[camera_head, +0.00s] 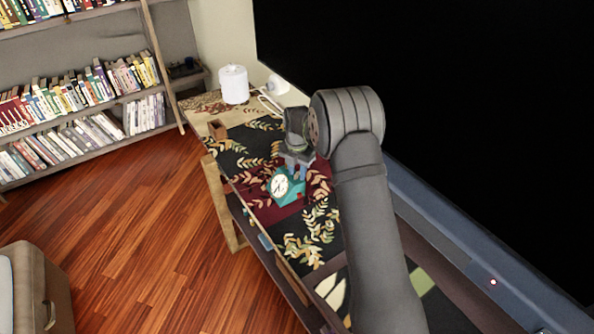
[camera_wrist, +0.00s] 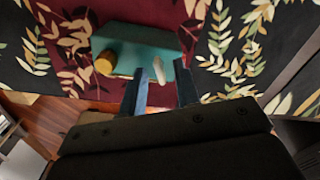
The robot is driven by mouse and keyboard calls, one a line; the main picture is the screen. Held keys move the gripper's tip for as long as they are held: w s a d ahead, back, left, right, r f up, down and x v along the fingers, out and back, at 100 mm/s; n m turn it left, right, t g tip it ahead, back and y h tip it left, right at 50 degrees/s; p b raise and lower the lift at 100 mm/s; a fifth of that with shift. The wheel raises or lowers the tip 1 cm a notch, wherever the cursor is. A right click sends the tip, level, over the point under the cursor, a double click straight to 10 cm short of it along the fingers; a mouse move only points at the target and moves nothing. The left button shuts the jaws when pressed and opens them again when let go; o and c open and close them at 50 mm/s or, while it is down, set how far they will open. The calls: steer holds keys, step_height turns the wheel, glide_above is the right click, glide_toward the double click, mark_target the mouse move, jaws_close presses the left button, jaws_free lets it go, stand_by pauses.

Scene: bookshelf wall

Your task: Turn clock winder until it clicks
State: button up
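A teal clock (camera_head: 296,187) with a white round face stands on the patterned cloth. My gripper (camera_head: 294,168) is just behind and above it, pointing down. In the wrist view the clock (camera_wrist: 130,45) shows as a teal block with a round gold knob (camera_wrist: 104,62) near its left end. A small pale upright piece, seemingly the winder (camera_wrist: 158,70), shows between the two fingertips of my gripper (camera_wrist: 160,73). The fingers are spread, with a visible gap on each side of this piece. Contact with the clock cannot be told.
The clock stands on a long narrow table with a dark leaf-patterned cloth (camera_head: 298,250). A small brown box (camera_head: 217,130) and a white cylinder (camera_head: 234,85) stand farther back. A large black screen (camera_head: 470,120) borders the right side. Bookshelves (camera_head: 75,100) are at the far left.

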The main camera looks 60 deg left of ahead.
jaws_close()
steer(key=shift+m, duration=0.4)
